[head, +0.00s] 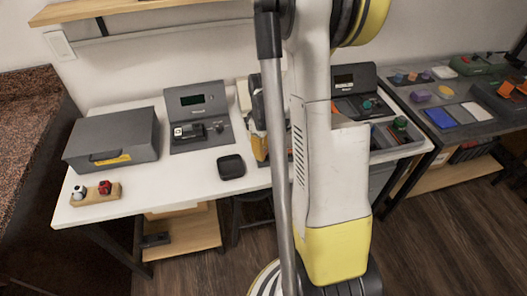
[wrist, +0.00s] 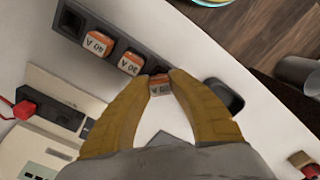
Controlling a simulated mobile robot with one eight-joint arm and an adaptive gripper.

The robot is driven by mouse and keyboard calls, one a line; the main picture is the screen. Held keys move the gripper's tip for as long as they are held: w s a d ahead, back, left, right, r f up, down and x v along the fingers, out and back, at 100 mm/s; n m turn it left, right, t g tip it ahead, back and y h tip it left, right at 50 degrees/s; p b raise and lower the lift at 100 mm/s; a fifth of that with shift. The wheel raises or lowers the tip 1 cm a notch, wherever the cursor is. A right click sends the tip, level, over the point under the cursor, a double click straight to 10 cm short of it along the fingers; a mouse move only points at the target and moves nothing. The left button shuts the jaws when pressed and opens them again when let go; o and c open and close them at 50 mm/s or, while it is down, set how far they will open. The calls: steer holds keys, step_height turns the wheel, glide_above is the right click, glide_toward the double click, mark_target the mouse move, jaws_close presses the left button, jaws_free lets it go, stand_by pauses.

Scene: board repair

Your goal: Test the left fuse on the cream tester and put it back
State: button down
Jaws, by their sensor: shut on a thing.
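My gripper (wrist: 159,80) is shut on an orange-topped fuse (wrist: 160,89) with a partly hidden label, in the wrist view. The fuse is at the lower right end of a dark fuse holder (wrist: 102,22); I cannot tell whether it is seated. Two similar fuses, marked 40 A (wrist: 97,43) and 30 A (wrist: 130,63), sit in the holder. A cream device (wrist: 78,90), apparently the tester, lies at left with a dark slot block and a red plug (wrist: 22,109). In the head view, my arm mostly hides the tan gripper (head: 260,147) and this work spot.
A dark rounded dish (head: 231,167) lies near the table's front edge. A grey box (head: 113,140), a grey tester-like console (head: 199,115) and a wooden block with red and white knobs (head: 95,195) stand left. Bare white table (head: 160,180) lies between them. Another bench is at right.

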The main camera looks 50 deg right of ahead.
steer(key=shift+f+b, duration=0.5)
steer(key=shift+f, duration=0.05)
stand_by(0.9)
steer(key=c, duration=0.9)
jaws_free()
steer(key=shift+o, duration=0.2)
steer(key=shift+r, duration=0.15)
steer(key=shift+r+p, duration=1.05)
steer(key=shift+r, duration=0.35)
steer(key=shift+r+p, duration=2.15)
steer(key=shift+r, duration=0.85)
